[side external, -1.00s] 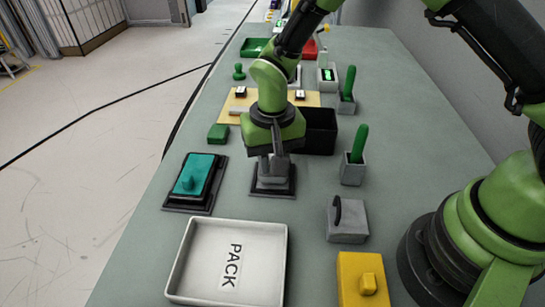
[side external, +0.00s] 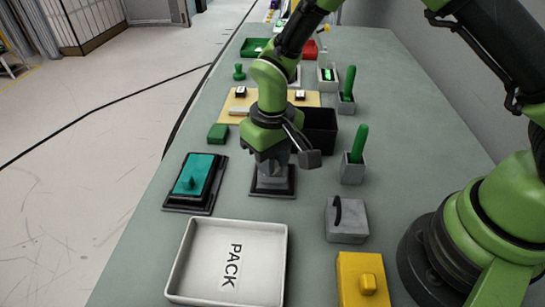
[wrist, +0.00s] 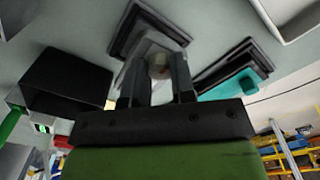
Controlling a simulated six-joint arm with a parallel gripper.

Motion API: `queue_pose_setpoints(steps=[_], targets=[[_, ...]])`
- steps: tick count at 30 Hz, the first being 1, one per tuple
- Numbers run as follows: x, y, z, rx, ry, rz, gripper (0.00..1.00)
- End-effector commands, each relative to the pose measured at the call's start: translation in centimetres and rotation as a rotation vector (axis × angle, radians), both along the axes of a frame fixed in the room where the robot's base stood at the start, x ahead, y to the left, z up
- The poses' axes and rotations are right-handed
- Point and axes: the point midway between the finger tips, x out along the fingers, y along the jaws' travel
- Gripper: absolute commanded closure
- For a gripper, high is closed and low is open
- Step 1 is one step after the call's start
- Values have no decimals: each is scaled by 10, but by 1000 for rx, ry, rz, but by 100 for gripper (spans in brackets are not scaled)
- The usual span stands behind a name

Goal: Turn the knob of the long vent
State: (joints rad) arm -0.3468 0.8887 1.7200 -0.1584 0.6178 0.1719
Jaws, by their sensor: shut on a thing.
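A grey block on a dark square base (side external: 272,190) stands mid-table, directly under my gripper (side external: 271,168). In the wrist view, my gripper (wrist: 158,85) has its two dark fingers on either side of a small pale knob (wrist: 159,66) on that block. The fingers are shut on the knob, and in the side view they hide it. The dark base (wrist: 125,42) also shows beyond the fingers. I cannot tell from the shape whether this unit is the long vent.
A teal piece on a black base (side external: 195,181) lies close on the left. A black open box (side external: 319,128) stands behind on the right. The white PACK tray (side external: 230,265), a grey block with a dark handle (side external: 346,222) and a yellow block (side external: 362,281) are in front.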

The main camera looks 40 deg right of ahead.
Motion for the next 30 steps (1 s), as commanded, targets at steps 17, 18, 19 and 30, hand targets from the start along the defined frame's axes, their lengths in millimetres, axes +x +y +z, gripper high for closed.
queue_pose_setpoints(steps=[17,18,19,30], targets=[[0,0,0,0,0,-1,50],[0,0,0,0,0,-1,50],[0,0,1,0,0,-1,50],[1,0,60,3,-7,-1,50]])
